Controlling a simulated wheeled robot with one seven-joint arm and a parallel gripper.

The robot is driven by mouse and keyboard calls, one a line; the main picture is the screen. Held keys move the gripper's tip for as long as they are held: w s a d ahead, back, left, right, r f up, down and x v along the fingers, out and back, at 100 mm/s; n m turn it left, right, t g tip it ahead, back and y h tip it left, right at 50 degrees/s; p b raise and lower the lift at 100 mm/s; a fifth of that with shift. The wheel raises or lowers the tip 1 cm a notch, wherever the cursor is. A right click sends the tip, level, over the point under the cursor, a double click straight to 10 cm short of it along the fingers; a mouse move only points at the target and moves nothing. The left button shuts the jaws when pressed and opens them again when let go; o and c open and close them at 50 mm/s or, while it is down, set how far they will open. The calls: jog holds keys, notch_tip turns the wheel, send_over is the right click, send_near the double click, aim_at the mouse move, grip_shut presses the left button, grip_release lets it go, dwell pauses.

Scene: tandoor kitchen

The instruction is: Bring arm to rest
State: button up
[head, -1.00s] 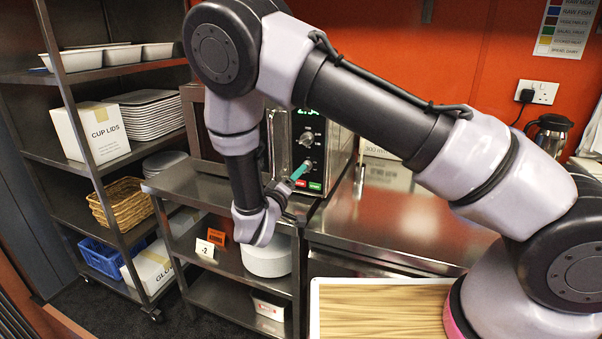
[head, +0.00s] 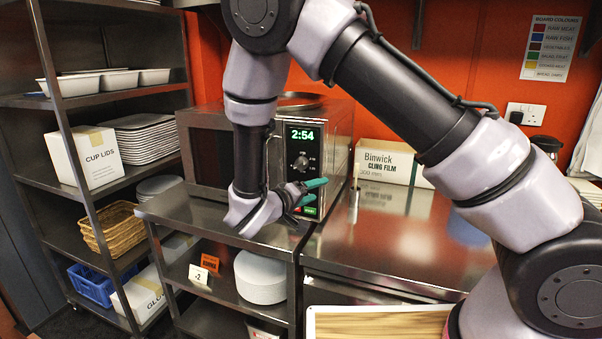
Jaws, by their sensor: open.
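My gripper (head: 312,191) is open, with its green-tipped fingers pointing right. It is in front of the lower right of the microwave (head: 335,130), near the control panel, and nothing shows between the fingers. I cannot tell whether it touches the microwave. My arm is bent in a high arch, with the forearm hanging down in front of the microwave door and hiding part of it. The microwave display reads 2:54 and its door looks shut.
The microwave stands on a steel shelf unit (head: 170,208), with white plates (head: 261,278) below. A steel counter (head: 400,250) lies to the right, with a cling film box (head: 386,160) at the back. A storage rack (head: 80,190) stands left. A wooden board (head: 375,325) is in front.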

jog(key=s+d+r+m+g+y, duration=0.1)
jog(key=s+d+r+m+g, duration=0.2)
jog(key=d+r+g, duration=0.45)
jog(key=s+d+r+m+g+y, duration=0.1)
jog(key=s+d+r+m+g, duration=0.25)
jog(key=d, duration=0.75)
jog(key=s+d+r+m+t+y, duration=0.1)
jog(key=s+d+r+t+y, duration=0.1)
jog(key=s+r+y, duration=0.3)
jog(key=s+d+r+m+t+y, duration=0.1)
jog(key=s+r+y, duration=0.4)
jog(key=r, duration=0.6)
jog(key=shift+s+d+t, duration=0.65)
jog(key=shift+s+t, duration=0.25)
jog(key=shift+t, duration=0.3)
